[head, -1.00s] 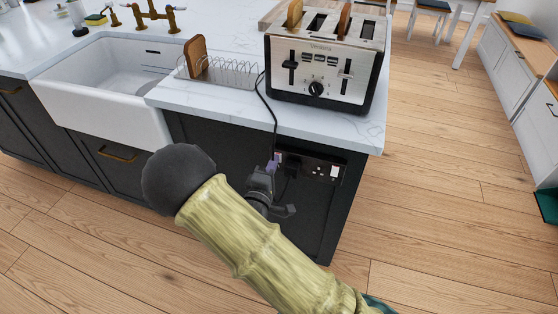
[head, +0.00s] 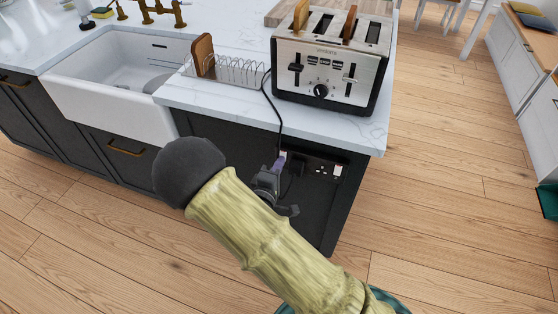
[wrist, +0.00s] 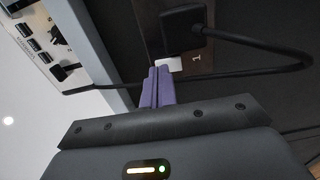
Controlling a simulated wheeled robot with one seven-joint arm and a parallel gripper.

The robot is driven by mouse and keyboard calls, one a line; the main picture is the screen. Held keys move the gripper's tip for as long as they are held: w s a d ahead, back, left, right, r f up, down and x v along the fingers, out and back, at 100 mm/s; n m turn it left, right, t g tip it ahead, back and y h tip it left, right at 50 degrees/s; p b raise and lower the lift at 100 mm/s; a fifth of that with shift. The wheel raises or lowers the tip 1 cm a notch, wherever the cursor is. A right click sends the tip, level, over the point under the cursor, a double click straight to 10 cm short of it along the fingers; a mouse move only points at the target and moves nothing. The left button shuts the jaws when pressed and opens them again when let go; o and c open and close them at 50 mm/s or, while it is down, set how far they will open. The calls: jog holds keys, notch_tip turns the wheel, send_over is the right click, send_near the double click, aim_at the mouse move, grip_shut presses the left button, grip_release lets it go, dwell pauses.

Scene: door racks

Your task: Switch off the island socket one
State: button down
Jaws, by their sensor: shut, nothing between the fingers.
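The island socket panel (head: 322,170) is a dark plate on the dark end of the island, under the worktop. In the wrist view a black plug (wrist: 184,29) sits in the socket marked "1" (wrist: 197,57). A white rocker switch (wrist: 172,64) shows beside that mark, just past my fingertips. My gripper (head: 281,162) is at the left end of the panel. Its purple fingers (wrist: 157,72) are shut together with nothing between them, close to the switch. I cannot tell whether they touch it. The fingers hide part of the switch.
A toaster (head: 331,62) with bread stands on the worktop above, its black cord (head: 276,110) hanging to the panel. A wire rack (head: 238,70) and a white sink (head: 115,85) are to the left. The wooden floor (head: 440,190) to the right is clear.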

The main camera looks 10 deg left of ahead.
jog(key=v, duration=1.2)
jog(key=shift+s+a+r, duration=0.25)
jog(key=shift+w, duration=0.15)
